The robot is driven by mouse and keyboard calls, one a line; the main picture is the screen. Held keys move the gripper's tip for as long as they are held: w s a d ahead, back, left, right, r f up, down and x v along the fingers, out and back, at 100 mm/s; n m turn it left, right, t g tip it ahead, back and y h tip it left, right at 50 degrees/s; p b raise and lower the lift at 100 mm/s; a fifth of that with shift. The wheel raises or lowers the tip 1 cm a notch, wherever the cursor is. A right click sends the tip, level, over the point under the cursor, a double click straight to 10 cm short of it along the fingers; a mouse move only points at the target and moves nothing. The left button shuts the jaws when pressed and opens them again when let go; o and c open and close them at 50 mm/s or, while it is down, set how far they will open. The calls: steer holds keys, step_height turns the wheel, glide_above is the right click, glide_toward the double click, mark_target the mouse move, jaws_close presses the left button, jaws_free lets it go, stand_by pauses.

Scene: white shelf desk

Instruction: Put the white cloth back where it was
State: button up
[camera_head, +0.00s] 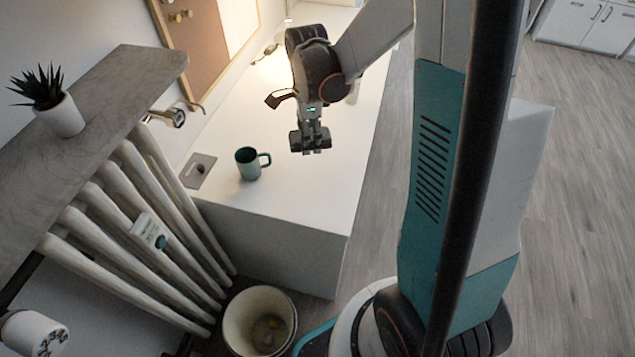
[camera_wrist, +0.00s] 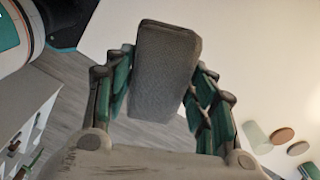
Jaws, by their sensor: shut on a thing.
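My gripper (camera_head: 311,150) hangs above the white desk in the head view, fingers pointing down, right of the green mug. In the wrist view its green-and-grey fingers (camera_wrist: 160,95) are shut on a grey, finely textured, block-like thing (camera_wrist: 165,72). This appears to be the cloth, though it looks grey rather than white and rather stiff. The fingers press it from both sides, and its far end is toward the top of the picture. In the head view the held thing is too small and dark to make out.
The green mug (camera_head: 248,164) stands on the white desk (camera_head: 287,203) near a grey plate (camera_head: 197,170). A radiator (camera_head: 130,235), a shelf with a potted plant (camera_head: 61,115) and a bin (camera_head: 260,318) are at left. The desktop right of the mug is clear.

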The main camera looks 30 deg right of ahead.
mark_target(317, 184)
steer(key=m, duration=0.1)
steer(key=d+r+m, duration=0.1)
steer(key=m, duration=0.3)
steer(key=shift+s+d+r, duration=0.3)
steer(key=shift+s+d, duration=0.1)
step_height(317, 184, down, 20)
steer(key=b, duration=0.7)
steer(key=o, duration=1.4)
steer(key=shift+b, duration=0.3)
